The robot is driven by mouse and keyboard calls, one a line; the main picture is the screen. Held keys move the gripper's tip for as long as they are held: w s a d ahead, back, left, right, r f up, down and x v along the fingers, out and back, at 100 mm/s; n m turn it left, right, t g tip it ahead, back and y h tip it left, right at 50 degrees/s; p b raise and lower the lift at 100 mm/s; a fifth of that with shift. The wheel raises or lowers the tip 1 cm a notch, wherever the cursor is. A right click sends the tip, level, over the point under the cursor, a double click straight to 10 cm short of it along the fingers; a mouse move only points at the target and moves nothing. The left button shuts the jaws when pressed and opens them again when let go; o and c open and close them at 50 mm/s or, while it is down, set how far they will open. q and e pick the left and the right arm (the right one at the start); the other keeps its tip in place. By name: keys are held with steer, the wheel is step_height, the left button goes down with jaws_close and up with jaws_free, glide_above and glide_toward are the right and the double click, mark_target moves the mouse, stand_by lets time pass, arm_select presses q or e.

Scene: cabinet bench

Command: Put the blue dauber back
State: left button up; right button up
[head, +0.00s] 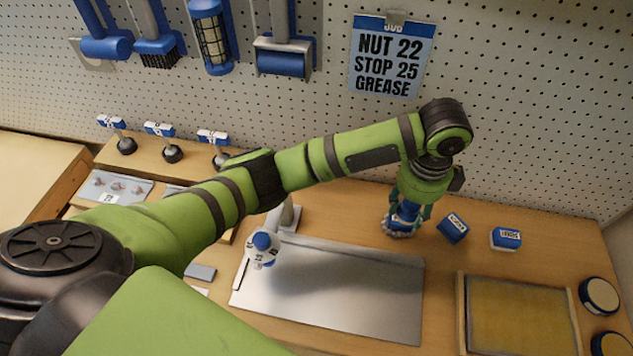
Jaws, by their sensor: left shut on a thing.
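My left gripper (405,218) points down at the back of the bench, right of centre. It is shut on a blue piece (406,211), which I take for the blue dauber. The fingers hide much of it, and its lower end is pale and close to the bench top. I cannot tell whether it touches the wood. My right gripper is not in view.
A metal plate (340,300) lies in front of the gripper, with a blue and white knob (263,246) at its left. Two blue labelled blocks (453,228) (507,238) sit right of the gripper. A framed yellowish pad (520,318) and round tins (600,295) are farther right. A pegboard (540,110) stands behind.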

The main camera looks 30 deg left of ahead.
arm_select(q)
steer(key=a+f+p, duration=0.2)
steer(key=a, duration=0.3)
steer(key=p, duration=0.2)
glide_above(352, 212)
steer(key=f, duration=0.4)
steer(key=shift+s+d+f, duration=0.1)
steer(key=shift+s+d, duration=0.15)
steer(key=shift+d, duration=0.05)
steer(key=shift+w+a+f, duration=0.1)
steer(key=shift+a+f, duration=0.1)
steer(key=shift+a, duration=0.05)
steer(key=shift+f, duration=0.3)
step_height(352, 212, down, 3)
steer(key=shift+f+p, duration=0.1)
steer(key=shift+p, duration=0.4)
steer(key=shift+f, duration=0.15)
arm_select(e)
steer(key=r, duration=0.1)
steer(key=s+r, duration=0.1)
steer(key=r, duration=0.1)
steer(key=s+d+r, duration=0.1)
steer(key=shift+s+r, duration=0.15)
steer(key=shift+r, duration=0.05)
arm_select(q)
steer(key=shift+f, duration=0.1)
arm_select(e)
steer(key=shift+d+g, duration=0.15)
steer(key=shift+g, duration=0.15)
